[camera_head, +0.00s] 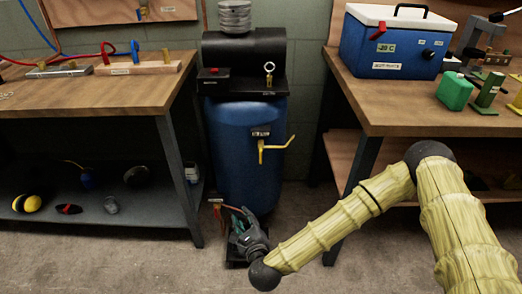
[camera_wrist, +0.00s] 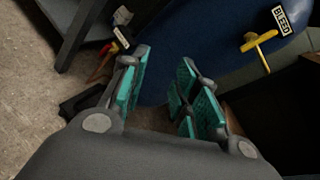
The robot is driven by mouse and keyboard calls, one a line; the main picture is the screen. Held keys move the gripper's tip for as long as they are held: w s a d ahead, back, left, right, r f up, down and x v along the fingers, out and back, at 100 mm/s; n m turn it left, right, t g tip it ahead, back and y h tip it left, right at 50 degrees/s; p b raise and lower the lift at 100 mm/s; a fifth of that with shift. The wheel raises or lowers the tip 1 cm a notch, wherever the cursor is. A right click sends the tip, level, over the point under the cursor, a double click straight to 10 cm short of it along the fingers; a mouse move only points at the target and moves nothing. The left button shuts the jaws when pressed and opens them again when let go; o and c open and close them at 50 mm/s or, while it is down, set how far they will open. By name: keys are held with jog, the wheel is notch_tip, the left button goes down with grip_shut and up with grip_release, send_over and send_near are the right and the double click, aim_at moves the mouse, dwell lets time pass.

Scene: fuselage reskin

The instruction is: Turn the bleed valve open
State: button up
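The bleed valve is a yellow lever (camera_head: 275,146) on the front of the blue tank (camera_head: 232,175), under a small label. In the wrist view the yellow lever (camera_wrist: 260,44) is at the upper right, beside a label (camera_wrist: 283,18) reading BLEED. My gripper (camera_head: 246,224) is low at the tank's foot, below the lever and apart from it. In the wrist view my gripper (camera_wrist: 164,62) has its teal-padded fingers spread, with nothing between them.
A red-handled fitting with a white tag (camera_wrist: 122,36) is near my left finger in the wrist view. Workbenches (camera_head: 95,92) flank the tank; the right one carries a blue cooler (camera_head: 393,45). The floor (camera_head: 110,262) in front is clear.

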aim_at(261, 152)
jog(key=w+d+r+m+t+h+p, duration=0.25)
jog(key=w+r+m, duration=0.2)
jog(key=r, duration=0.25)
jog(key=w+d+r+m+t+h+p, duration=0.1)
jog(key=w+d+r+m+h, duration=0.1)
jog(key=w+d+r+m, duration=0.25)
jog(key=shift+m, duration=0.4)
jog(key=w, duration=0.3)
jog(key=w+a+r, duration=0.1)
jog(key=w, duration=0.2)
jog(key=w+r, duration=0.1)
jog(key=w, duration=0.3)
jog(key=shift+a, duration=0.25)
jog(key=shift+c, duration=0.2)
grip_shut()
